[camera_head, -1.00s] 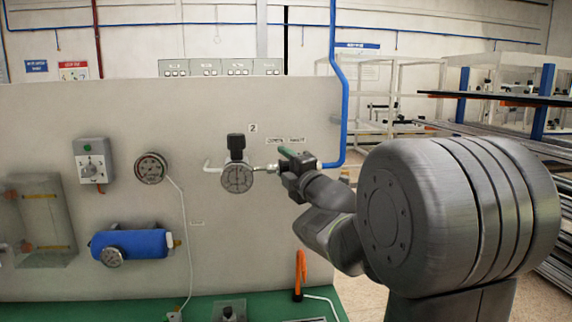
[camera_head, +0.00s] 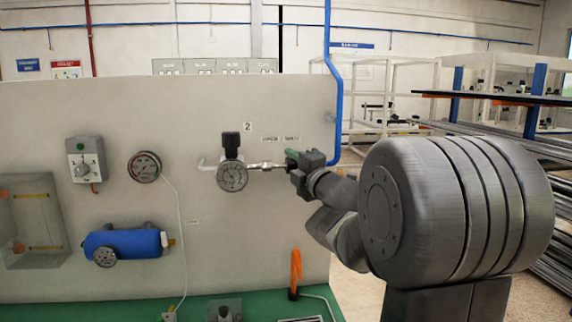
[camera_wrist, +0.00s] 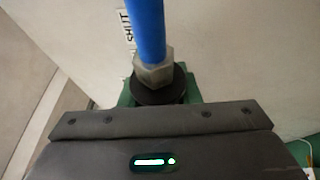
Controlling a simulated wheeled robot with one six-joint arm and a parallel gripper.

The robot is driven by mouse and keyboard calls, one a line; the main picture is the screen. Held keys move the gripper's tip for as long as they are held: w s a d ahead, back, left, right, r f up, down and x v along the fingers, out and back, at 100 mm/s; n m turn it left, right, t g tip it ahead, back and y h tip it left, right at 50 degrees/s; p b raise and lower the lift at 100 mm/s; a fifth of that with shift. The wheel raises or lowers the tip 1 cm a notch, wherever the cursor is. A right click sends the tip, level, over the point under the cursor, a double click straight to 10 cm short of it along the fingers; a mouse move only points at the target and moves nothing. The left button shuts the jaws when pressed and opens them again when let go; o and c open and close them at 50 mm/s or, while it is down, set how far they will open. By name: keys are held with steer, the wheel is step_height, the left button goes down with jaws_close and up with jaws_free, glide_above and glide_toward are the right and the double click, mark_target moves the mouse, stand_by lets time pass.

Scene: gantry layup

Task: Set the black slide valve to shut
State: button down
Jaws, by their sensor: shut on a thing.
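The black slide valve shows in the wrist view as a dark round collar (camera_wrist: 158,92) under a metal hex nut at the end of a blue pipe. My gripper (camera_head: 298,160) is shut on this collar, with green finger parts on both sides of it. In the head view the gripper hides the collar. It stands at the right end of the silver line, under the right-hand label (camera_head: 291,138). In the wrist view a label reading SHUT (camera_wrist: 127,22) lies beside the pipe.
A gauge (camera_head: 232,177) with a black-topped fitting (camera_head: 230,146) sits left of my gripper. The blue pipe (camera_head: 330,80) rises just right of it.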

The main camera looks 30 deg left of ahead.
steer(key=shift+w+d, duration=0.1)
steer(key=c, duration=1.2)
jaws_free()
steer(key=shift+d, duration=0.1)
steer(key=shift+o, duration=0.6)
steer(key=shift+w+d, duration=0.1)
steer(key=shift+w, duration=0.05)
steer(key=b+v, duration=0.2)
steer(key=v, duration=1.1)
steer(key=shift+s+d+f, duration=0.15)
steer(key=shift+s+d, duration=0.15)
steer(key=shift+a, duration=0.15)
